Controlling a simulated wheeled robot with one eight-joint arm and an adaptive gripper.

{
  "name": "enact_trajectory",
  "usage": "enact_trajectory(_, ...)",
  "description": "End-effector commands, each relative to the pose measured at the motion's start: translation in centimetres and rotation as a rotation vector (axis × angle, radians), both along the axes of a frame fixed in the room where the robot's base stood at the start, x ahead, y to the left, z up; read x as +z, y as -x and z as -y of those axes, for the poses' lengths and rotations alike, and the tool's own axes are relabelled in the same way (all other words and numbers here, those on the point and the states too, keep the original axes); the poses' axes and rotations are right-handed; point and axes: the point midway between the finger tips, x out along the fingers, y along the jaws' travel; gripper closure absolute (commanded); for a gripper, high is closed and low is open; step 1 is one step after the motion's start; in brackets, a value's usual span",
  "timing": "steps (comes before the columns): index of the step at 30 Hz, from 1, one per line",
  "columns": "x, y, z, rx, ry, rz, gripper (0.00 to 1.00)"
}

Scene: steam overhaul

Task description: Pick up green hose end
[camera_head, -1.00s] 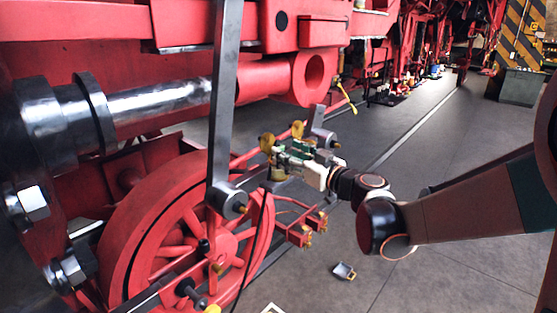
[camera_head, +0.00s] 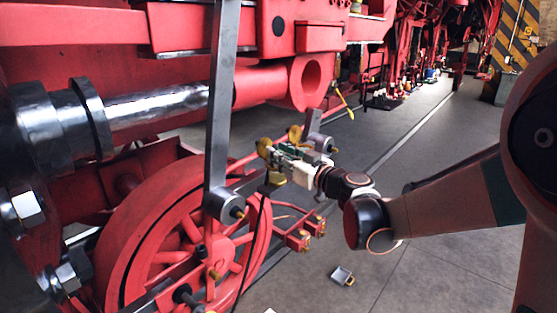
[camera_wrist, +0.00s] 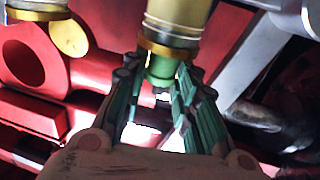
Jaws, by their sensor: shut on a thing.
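The green hose end (camera_wrist: 160,70) shows in the wrist view as a short green piece below a brass collar (camera_wrist: 168,48). My gripper (camera_wrist: 163,82) has its green-padded fingers on both sides of it, shut on it. In the head view my gripper (camera_head: 270,160) is beside the red wheel, close to brass fittings (camera_head: 295,133). The hose end is too small to make out there. A thin dark hose (camera_head: 254,235) hangs below the gripper.
A red spoked wheel (camera_head: 128,235) and an upright grey rod (camera_head: 222,100) stand left of my gripper. A second brass fitting (camera_wrist: 23,45) is at the upper left of the wrist view. A small metal block (camera_head: 342,275) lies on the open grey floor (camera_head: 440,275).

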Motion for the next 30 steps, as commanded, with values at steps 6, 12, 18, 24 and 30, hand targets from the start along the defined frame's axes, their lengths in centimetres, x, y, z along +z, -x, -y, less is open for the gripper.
enact_trajectory(6, 1.4, 0.0, 0.0, 0.0, 0.0, 0.0, 1.0)
enact_trajectory(12, 4.7, 0.0, 0.0, 0.0, 0.0, 0.0, 1.0)
enact_trajectory(18, 9.1, 0.1, 0.0, 0.0, 0.0, 0.0, 1.0)
enact_trajectory(24, 13.7, 0.0, 0.0, 0.0, 0.0, 0.0, 1.0)
enact_trajectory(30, 17.2, 0.0, 0.0, 0.0, 0.0, 0.0, 1.0)
